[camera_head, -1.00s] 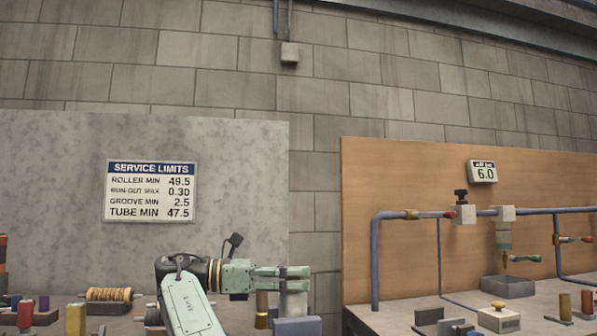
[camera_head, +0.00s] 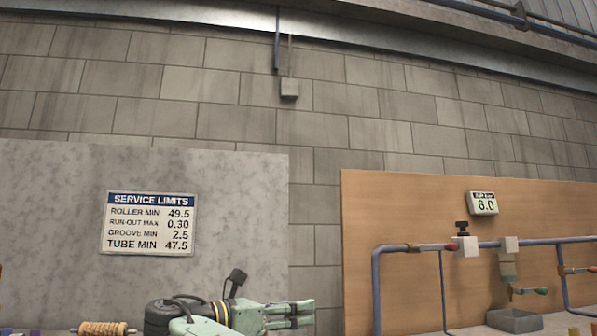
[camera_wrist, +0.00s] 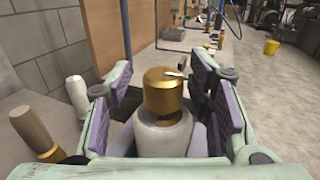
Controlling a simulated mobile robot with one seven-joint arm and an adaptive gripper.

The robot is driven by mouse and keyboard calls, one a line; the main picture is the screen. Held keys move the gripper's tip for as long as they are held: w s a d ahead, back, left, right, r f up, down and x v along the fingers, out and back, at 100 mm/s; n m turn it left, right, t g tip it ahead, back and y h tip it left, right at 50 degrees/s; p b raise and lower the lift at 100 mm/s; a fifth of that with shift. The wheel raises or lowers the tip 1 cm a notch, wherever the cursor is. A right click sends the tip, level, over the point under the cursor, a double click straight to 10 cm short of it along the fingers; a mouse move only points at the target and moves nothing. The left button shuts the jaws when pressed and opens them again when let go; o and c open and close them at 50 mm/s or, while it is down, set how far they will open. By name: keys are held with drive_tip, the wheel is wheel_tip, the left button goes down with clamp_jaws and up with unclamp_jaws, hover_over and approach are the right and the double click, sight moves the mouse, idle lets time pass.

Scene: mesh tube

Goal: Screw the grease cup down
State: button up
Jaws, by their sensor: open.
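A brass cup (camera_wrist: 167,97), likely the grease cup, sits upright on a pale grey cylinder (camera_wrist: 163,134) in the wrist view. A small pale lever or mark shows on its top edge. A gap shows between the pads and the brass. In the head view my gripper (camera_head: 296,313) is at the bottom edge, and the cup is out of that picture.
A wooden-handled tool (camera_wrist: 35,132) and a pale cylinder (camera_wrist: 77,94) stand to the left of my gripper. A wooden board (camera_head: 420,215) carries blue pipework and valves (camera_head: 464,243). A service limits sign (camera_head: 149,223) hangs on the grey panel. A spool (camera_head: 103,328) lies at bottom left.

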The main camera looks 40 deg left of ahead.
drive_tip(key=shift+w+r+n+t+y+p, duration=0.15)
drive_tip(key=shift+n+y+p, duration=0.25)
drive_tip(key=shift+p, duration=0.75)
drive_tip(key=shift+s+n+t+y+p, duration=0.15)
drive_tip(key=shift+y+p, duration=0.3)
drive_tip(key=shift+p, duration=0.75)
drive_tip(key=shift+w+r+n+t+y+p, duration=0.1)
drive_tip(key=shift+n+y+p, duration=0.3)
drive_tip(key=shift+p, duration=0.75)
